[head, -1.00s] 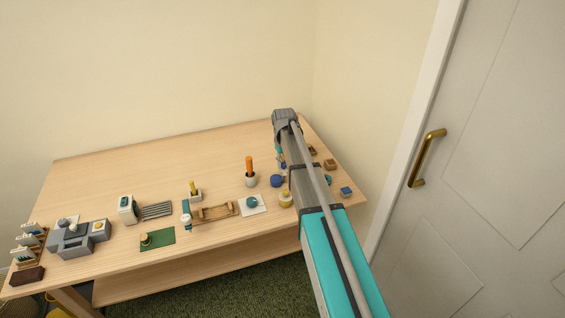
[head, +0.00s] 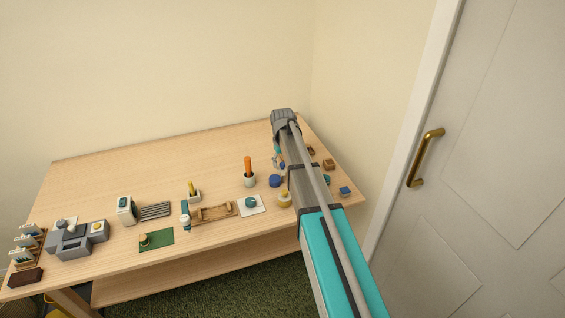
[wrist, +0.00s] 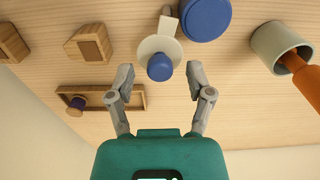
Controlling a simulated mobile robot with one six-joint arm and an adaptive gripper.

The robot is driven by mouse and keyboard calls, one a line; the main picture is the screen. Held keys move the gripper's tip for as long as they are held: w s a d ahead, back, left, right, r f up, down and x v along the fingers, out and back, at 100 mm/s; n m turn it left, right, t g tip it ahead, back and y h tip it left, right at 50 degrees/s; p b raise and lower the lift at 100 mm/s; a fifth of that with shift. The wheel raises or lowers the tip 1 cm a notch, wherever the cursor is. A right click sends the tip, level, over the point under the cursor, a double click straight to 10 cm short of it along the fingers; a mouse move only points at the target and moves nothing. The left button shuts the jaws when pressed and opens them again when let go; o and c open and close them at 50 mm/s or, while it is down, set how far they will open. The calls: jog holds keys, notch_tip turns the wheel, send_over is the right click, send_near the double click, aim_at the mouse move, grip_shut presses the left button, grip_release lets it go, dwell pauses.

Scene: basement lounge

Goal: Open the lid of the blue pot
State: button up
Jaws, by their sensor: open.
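A dark blue round pot-like thing (wrist: 205,17) with a flat top stands at the top of the wrist view, cut by the frame edge; it also shows in the head view (head: 275,181), left of my arm. Next to it is a pale disc (wrist: 148,48) with a blue knob (wrist: 160,67) and a flat pale handle. I cannot tell a lid seam on the blue pot. My gripper (wrist: 160,77) is open and empty. In the wrist view its fingertips lie on either side of the blue knob, apart from it; the height gap is unclear.
A grey cup (wrist: 268,42) with an orange stick stands beside the blue pot. A wooden tray (wrist: 135,90) with a small blue-topped piece and wooden blocks (wrist: 88,45) lie on the other side. A teal pot (head: 251,202) sits on a white mat. The table's back left is clear.

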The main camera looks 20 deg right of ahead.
aim_at(275, 176)
jog(key=shift+a+n, duration=0.1)
jog(key=shift+n, duration=0.2)
jog(key=n, duration=0.1)
jog(key=a+n, duration=0.1)
jog(key=n, duration=0.2)
jog(key=a+n, duration=0.1)
jog(key=n, duration=0.3)
jog(key=shift+s+a, duration=0.15)
jog(key=shift+s, duration=0.15)
jog(key=n, duration=0.3)
jog(key=s+a+n, duration=0.1)
jog(key=shift+n, duration=0.3)
jog(key=n, duration=0.2)
jog(key=s+n, duration=0.1)
jog(key=shift+a+n, duration=0.15)
jog(key=shift+n, duration=0.25)
notch_tip(275, 176, up, 14)
jog(key=p, duration=1.4)
jog(key=s+f+m+b, duration=0.2)
jog(key=s+m, duration=0.7)
jog(key=s, duration=0.3)
jog(key=s+a+f+m+b, duration=0.1)
jog(key=s+f+m+b, duration=0.1)
jog(key=s+m, duration=0.7)
jog(key=shift+s+a, duration=0.3)
jog(key=shift+s, duration=1.65)
